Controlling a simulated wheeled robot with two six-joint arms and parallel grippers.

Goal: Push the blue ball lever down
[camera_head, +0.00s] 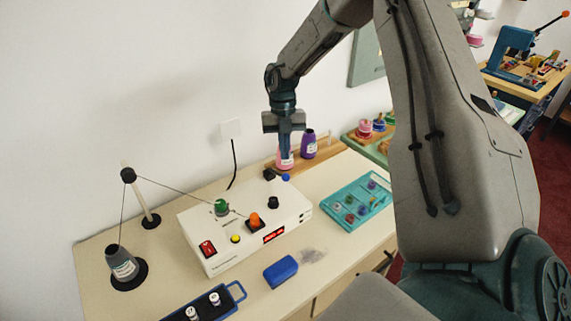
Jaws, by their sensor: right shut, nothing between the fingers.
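A white control box (225,248) stands on the counter. The blue ball (286,178) of the lever shows at the box's back right end, beside a dark part (269,174); the lever's arm is hard to make out. My right gripper (286,155) points down with its fingers shut and empty. In the picture its tips are just above the blue ball, with a small gap; I cannot tell the depth between them. My left gripper is not in view.
The box carries a green knob (221,207), an orange knob (254,219), a black knob (273,203) and a red switch (207,249). Pink (285,161) and purple (308,146) bottles stand behind. A teal tray (337,219) lies right; a blue block (280,271) lies in front.

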